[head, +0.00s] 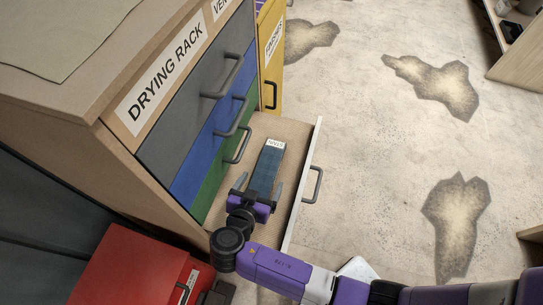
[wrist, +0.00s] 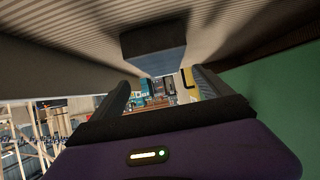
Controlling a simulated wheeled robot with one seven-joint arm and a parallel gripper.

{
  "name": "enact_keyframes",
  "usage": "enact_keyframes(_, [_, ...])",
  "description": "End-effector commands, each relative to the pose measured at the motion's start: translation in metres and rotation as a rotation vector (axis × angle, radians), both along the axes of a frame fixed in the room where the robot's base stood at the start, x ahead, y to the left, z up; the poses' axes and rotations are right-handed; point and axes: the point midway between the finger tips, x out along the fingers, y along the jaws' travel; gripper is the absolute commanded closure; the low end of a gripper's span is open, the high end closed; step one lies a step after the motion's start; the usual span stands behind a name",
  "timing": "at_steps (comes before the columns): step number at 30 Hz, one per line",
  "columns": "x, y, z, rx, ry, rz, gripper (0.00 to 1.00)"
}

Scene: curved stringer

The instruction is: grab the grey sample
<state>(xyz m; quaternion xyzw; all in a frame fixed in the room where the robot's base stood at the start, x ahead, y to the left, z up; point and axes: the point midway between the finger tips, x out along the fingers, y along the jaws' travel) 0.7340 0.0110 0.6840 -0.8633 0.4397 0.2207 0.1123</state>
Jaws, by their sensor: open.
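A long grey-blue sample (head: 266,168) with a white label at its far end lies in the pulled-out drawer (head: 300,205). In the wrist view a dark block with a blue-grey face, which looks like the sample (wrist: 153,48), shows ahead between the open fingers (wrist: 163,85). I see no contact. The sample's near end is partly hidden by my gripper in the head view.
The cabinet (head: 120,155) marked DRYING RACK stands left, with grey, blue and green drawer fronts. A yellow cabinet (head: 270,50) stands behind it. A red cabinet (head: 130,265) is at lower left. The floor at right is open, with dark stained patches.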

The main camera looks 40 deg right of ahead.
Motion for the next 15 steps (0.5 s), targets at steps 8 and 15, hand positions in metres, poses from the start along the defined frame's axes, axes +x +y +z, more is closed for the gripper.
enact_keyframes(8, [0.008, -0.012, -0.007, -0.001, 0.0, -0.004, 0.11])
enact_keyframes(15, [0.023, -0.028, -0.018, -0.002, 0.001, -0.003, 0.11])
